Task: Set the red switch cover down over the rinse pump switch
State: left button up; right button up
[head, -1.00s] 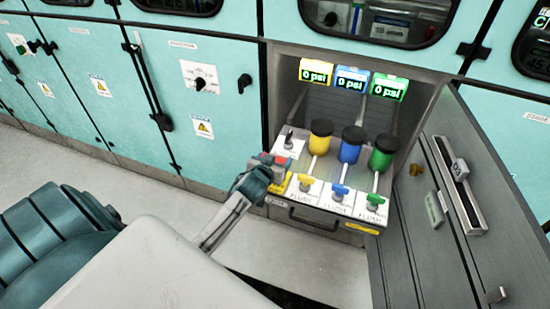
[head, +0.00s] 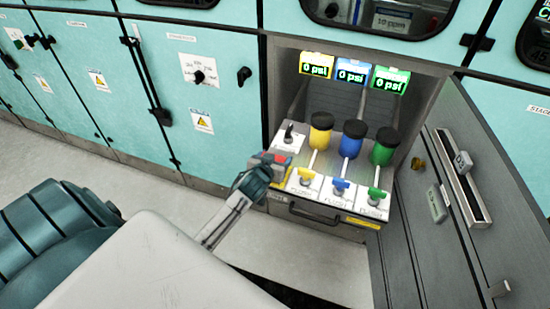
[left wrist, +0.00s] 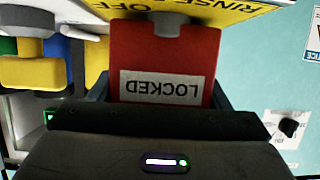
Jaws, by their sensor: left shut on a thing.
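The red switch cover (left wrist: 165,62) carries an upside-down white LOCKED label and fills the middle of the left wrist view. It also shows as a small red patch in the head view (head: 281,158), at the left front corner of the flush panel. My left gripper (head: 262,172) is shut on the cover, with its dark jaws around the cover's lower part in the wrist view. A yellow plate (left wrist: 225,10) lettered RINSE P is beyond the cover. A grey knob-like part (left wrist: 165,22) shows against the cover's top. I cannot make out the switch clearly. My right gripper is not in view.
Yellow (head: 307,176), blue (head: 340,187) and green (head: 376,194) flush valves stand to the right of my gripper. An open grey door (head: 440,220) bounds the right side. The floor in front is clear.

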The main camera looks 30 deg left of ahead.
pick_arm(q)
jog(key=shift+f, duration=0.3)
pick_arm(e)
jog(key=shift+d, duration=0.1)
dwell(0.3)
pick_arm(q)
jog(key=o, duration=1.1)
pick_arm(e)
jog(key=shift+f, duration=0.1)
pick_arm(q)
jog(key=b+v, duration=0.1)
jog(key=v, duration=0.6)
jog(key=shift+s+d, duration=0.1)
jog(key=shift+s, duration=0.2)
jog(key=v, duration=0.3)
jog(key=shift+s, duration=0.15)
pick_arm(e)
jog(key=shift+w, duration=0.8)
